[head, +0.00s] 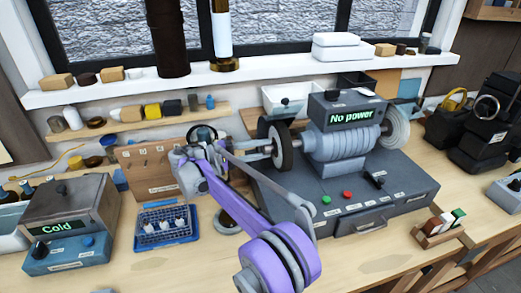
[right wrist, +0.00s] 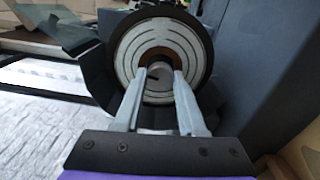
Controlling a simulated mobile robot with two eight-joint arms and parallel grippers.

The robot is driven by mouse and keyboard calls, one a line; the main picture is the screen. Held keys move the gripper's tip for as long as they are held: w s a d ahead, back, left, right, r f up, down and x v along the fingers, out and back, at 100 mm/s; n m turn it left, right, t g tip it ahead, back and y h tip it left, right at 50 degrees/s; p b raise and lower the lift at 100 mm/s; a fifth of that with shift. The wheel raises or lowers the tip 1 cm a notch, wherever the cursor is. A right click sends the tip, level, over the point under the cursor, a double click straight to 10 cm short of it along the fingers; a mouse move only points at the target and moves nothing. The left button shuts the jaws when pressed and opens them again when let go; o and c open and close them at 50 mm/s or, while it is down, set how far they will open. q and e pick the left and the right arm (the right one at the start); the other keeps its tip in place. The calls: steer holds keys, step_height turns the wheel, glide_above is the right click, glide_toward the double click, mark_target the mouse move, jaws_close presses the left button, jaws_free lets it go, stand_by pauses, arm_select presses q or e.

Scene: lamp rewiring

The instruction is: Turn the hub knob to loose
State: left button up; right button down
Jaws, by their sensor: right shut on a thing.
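The grey bench machine (head: 340,150) has a "No power" display (head: 352,117) and a dark-rimmed wheel (head: 281,147) on its left end. The right wrist view shows this wheel face-on (right wrist: 134,48), pale with concentric rings and a brownish centre. The small hub knob (right wrist: 160,70) sits at that centre. My right gripper (right wrist: 162,76) is shut on the hub knob, one finger on each side. In the head view my purple right arm reaches up from the front, and the gripper (head: 262,151) points right at the wheel. The knob is hidden there. My left gripper is out of view.
A red button (head: 347,195) and a green button (head: 326,199) sit on the machine's base, with a lever (head: 374,178) to their right. A "Cold" box (head: 70,225) and a blue tray (head: 165,238) stand left. A small wooden holder (head: 437,234) stands right. The front bench is fairly clear.

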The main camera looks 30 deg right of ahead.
steer(key=n, duration=0.4)
steer(key=shift+n+b, duration=0.35)
steer(key=shift+n, duration=1.45)
steer(key=shift+c, duration=2.4)
jaws_free()
